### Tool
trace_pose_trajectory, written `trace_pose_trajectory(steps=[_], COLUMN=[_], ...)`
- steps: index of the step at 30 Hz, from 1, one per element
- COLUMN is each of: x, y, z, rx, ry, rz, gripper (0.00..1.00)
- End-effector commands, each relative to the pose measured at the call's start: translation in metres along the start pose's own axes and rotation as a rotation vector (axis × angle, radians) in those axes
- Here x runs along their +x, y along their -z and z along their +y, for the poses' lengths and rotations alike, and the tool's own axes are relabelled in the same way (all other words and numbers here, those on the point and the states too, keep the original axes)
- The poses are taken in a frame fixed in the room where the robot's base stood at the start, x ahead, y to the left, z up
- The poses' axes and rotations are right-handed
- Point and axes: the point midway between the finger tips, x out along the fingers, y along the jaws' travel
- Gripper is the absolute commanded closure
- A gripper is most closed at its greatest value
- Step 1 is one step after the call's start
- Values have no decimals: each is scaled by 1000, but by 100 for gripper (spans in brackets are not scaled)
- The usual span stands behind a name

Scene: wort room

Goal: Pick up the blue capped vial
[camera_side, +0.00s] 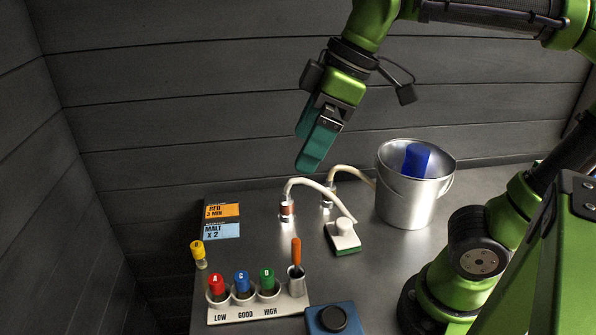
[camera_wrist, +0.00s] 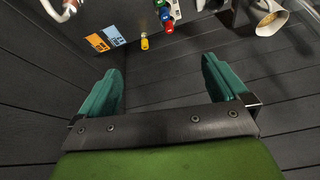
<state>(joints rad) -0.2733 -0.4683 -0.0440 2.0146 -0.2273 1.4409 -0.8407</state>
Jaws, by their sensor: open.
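The blue capped vial (camera_side: 241,281) stands in the middle hole of a white rack (camera_side: 285,309), above the word GOOD. A red capped vial (camera_side: 216,285) stands to its left and a green capped vial (camera_side: 266,278) to its right. In the wrist view the blue cap (camera_wrist: 164,14) shows near the top edge, between red and green. My gripper (camera_side: 317,147) is high above the bench, behind and to the right of the rack in the side view. Its teal fingers (camera_wrist: 160,88) are spread and empty in the wrist view.
A yellow capped vial (camera_side: 198,252) stands alone left of the rack. A metal cup (camera_side: 296,282) holds an orange-handled tool at the rack's right. A metal bucket (camera_side: 407,205) with a blue object, hoses, a sponge block (camera_side: 343,238) and a blue box (camera_side: 333,319) stand further right.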

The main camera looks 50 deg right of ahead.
Motion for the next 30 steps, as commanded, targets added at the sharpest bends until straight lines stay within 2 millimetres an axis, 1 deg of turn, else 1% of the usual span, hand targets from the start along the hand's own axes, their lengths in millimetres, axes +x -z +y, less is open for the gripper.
trace_pose_trajectory(steps=[1,5,6,8,9,12,13,15,20,21,28,30], x=[9,29,35,43,48,56,57,57,54,54,54,56], y=[-5,-23,-30,-42,-51,-70,-75,-81,-80,-80,-80,-78], z=[2,14,18,24,28,36,38,40,42,42,41,37], rx=[90,403,502,642,729,879,895,914,917,917,913,898], ry=[-13,-56,-69,-84,-95,-118,-125,-136,-141,-141,-139,-130], rz=[16,102,133,180,209,271,280,289,294,294,293,287], gripper=[0,0,0,0,0,0,3,14,38,41,41,41])
